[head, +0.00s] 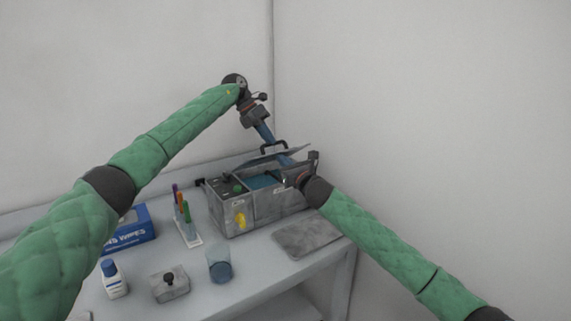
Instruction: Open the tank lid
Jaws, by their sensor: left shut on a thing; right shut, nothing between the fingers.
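The tank (280,208) is a grey metal box at the back right of the bench, with blue liquid (262,182) showing in its opening. Its grey lid (297,154) is tilted up at the back of the opening, with a dark handle (272,146) on it. My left gripper (282,157) reaches down from above to the lid, beside the handle, and is shut on the lid; its fingertips are small and partly hidden. My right gripper (290,181) is shut and empty at the tank's front right rim, covering part of it.
A flat grey plate (307,238) lies in front of the tank. A blue glass (219,264), a grey block with a knob (170,284), a white bottle (113,279), a pen holder (188,232) and a blue wipes box (130,232) stand to the left. Walls close in behind and right.

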